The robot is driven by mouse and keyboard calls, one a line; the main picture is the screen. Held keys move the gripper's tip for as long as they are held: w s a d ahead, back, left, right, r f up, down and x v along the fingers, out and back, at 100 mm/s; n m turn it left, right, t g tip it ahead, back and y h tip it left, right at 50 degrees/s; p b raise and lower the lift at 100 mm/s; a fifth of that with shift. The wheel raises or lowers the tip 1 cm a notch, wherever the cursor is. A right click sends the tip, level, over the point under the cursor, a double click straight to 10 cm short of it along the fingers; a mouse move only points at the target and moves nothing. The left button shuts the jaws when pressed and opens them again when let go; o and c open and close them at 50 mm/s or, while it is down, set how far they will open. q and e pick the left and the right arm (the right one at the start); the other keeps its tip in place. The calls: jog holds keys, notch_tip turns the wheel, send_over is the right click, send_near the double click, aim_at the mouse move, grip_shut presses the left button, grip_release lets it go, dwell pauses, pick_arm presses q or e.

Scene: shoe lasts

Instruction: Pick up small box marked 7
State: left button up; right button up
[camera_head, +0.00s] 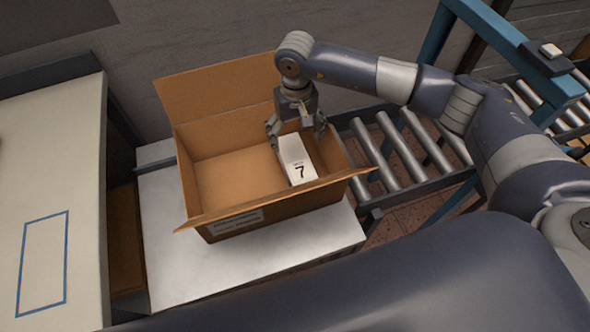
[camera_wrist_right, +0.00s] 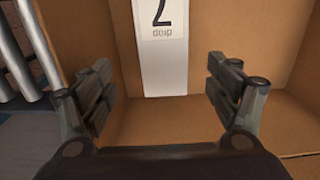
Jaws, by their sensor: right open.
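The small white box marked 7 (camera_head: 297,161) stands inside the open cardboard box (camera_head: 237,219), near its right end. In the right wrist view the white box (camera_wrist_right: 163,60) shows between the fingers, its mark upside down. My right gripper (camera_head: 297,133) is open over the right part of the cardboard box, at the white box's upper end. In the right wrist view the right gripper (camera_wrist_right: 160,95) has its fingers spread on either side of the white box, with gaps on both sides. My left gripper is not in view.
The cardboard box stands on a light metal table (camera_head: 180,262) with its flaps raised and spread. A roller conveyor (camera_head: 400,150) lies to the right. A pale surface with a blue rectangle (camera_head: 44,262) is at the left. The cardboard box's left part is empty.

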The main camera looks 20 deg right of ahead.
aim_at(296, 157)
notch_tip(296, 157, down, 5)
jog(key=shift+f+p, duration=0.2)
jog(key=shift+p, duration=0.3)
jog(key=f, duration=0.1)
jog(key=s+f+p, duration=0.1)
jog(key=f, duration=0.2)
jog(key=shift+s+a+f+p, duration=0.15)
jog(key=shift+a+f+p, duration=0.15)
jog(key=shift+p, duration=0.1)
jog(key=shift+d+f, duration=0.1)
jog(key=shift+f, duration=0.4)
jog(key=c, duration=1.2)
